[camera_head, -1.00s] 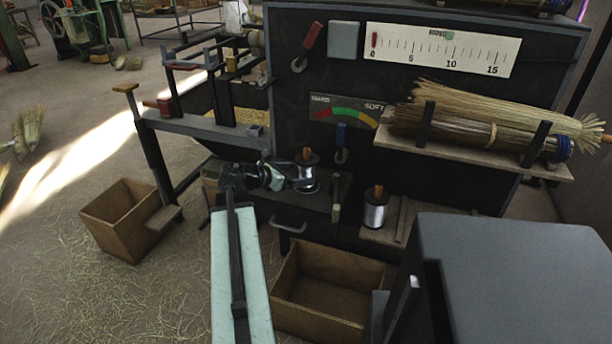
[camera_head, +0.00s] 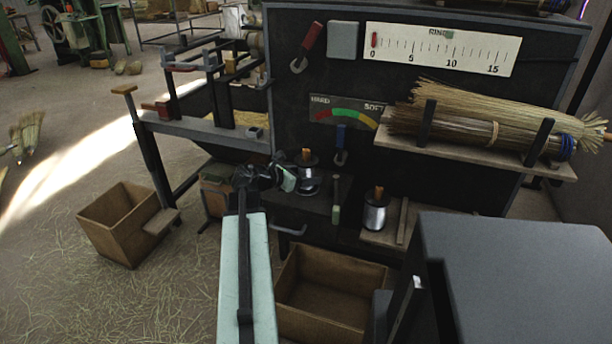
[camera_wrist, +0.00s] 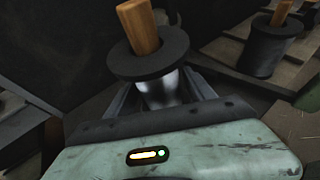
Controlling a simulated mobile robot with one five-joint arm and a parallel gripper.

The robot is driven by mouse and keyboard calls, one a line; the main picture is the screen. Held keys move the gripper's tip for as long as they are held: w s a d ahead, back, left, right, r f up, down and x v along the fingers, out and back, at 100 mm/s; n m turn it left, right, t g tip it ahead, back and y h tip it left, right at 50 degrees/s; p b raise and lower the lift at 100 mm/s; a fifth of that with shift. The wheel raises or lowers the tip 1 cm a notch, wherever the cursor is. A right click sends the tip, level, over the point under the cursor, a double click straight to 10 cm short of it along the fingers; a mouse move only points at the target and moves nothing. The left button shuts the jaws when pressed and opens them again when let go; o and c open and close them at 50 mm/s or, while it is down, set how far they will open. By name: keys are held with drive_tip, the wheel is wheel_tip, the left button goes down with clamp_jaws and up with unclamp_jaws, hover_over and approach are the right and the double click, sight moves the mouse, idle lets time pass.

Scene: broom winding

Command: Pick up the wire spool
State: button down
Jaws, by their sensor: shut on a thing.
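A wire spool (camera_head: 308,183) with silver wire, a dark top flange and a wooden peg stands upright at the dark bench ledge. It also shows in the wrist view (camera_wrist: 163,88), between my gripper's fingers. My gripper (camera_head: 303,188) is shut on this spool, around its wire body below the top flange. The bottom of the spool is hidden by my gripper. A second spool (camera_head: 375,213) stands upright on the wooden shelf to the right, apart from my gripper; it also shows in the wrist view (camera_wrist: 262,48).
An open wooden box (camera_head: 330,290) sits below the ledge, and another (camera_head: 121,225) stands on the floor at left. A green-handled tool (camera_head: 336,205) is between the two spools. Broom straw bundles (camera_head: 490,125) lie on the upper right shelf. Straw litters the floor.

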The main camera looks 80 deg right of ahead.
sight(307, 150)
drive_tip(key=shift+r, duration=0.1)
wheel_tip(307, 150, up, 10)
drive_tip(key=p, duration=1)
